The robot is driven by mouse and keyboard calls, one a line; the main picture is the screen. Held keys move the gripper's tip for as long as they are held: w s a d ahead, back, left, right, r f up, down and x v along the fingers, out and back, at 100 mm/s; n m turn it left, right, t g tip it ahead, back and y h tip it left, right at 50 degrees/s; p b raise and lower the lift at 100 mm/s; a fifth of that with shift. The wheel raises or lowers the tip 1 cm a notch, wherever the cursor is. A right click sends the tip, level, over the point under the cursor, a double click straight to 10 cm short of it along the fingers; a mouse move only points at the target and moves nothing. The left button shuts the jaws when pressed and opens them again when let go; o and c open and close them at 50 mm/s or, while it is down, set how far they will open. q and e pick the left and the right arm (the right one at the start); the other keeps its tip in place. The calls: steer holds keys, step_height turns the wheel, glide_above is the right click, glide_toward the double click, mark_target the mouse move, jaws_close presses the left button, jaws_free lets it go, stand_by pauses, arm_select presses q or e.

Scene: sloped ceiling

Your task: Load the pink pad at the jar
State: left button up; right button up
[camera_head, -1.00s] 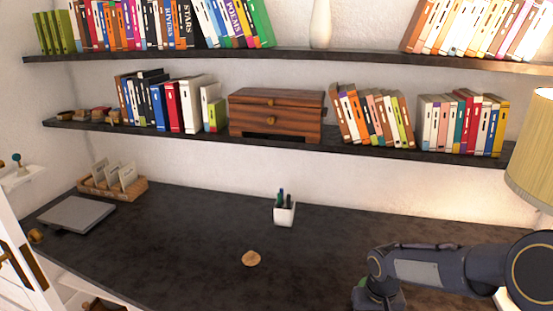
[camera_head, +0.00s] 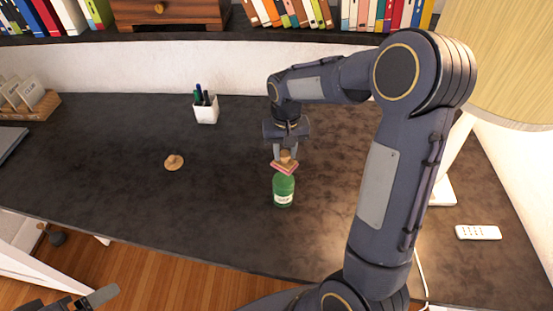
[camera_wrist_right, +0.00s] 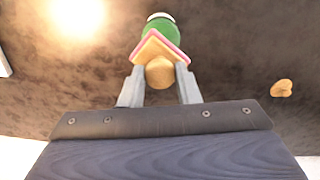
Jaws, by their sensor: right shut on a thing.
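The pink pad (camera_head: 284,168) is a square with a pink face under a wooden back and a round wooden knob; it also shows in the right wrist view (camera_wrist_right: 160,46). My right gripper (camera_head: 285,152) is shut on the knob. The green jar (camera_head: 283,190), with a pale label, stands upright on the dark desk. The pad is at the jar's top in the head view and hides its mouth; I cannot tell whether they touch. The jar is partly hidden behind the pad in the right wrist view (camera_wrist_right: 160,28). Part of my left gripper (camera_head: 92,299) shows at the lower left.
A small round wooden piece (camera_head: 174,162) lies on the desk (camera_head: 120,190) left of the jar. A white pen cup (camera_head: 206,110) stands at the back. A lamp (camera_head: 500,60) and a white remote (camera_head: 478,232) are at the right. The desk's left-middle is mostly clear.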

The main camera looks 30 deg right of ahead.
mark_target(284, 162)
steer(key=shift+w, duration=0.1)
steer(key=shift+a+f+b, duration=0.15)
steer(key=shift+f+b, duration=0.35)
steer(key=shift+b, duration=0.05)
steer(key=shift+f+b, duration=0.3)
steer(key=shift+f, duration=0.1)
step_height(284, 162, down, 3)
steer(key=shift+r+b, duration=0.1)
steer(key=shift+b, duration=0.95)
steer(key=shift+f+b, duration=0.4)
steer(key=shift+f, duration=0.15)
steer(key=shift+f+b, duration=0.4)
steer(key=shift+f, duration=0.2)
steer(key=shift+r+p, duration=2.7)
steer(key=shift+r, duration=0.9)
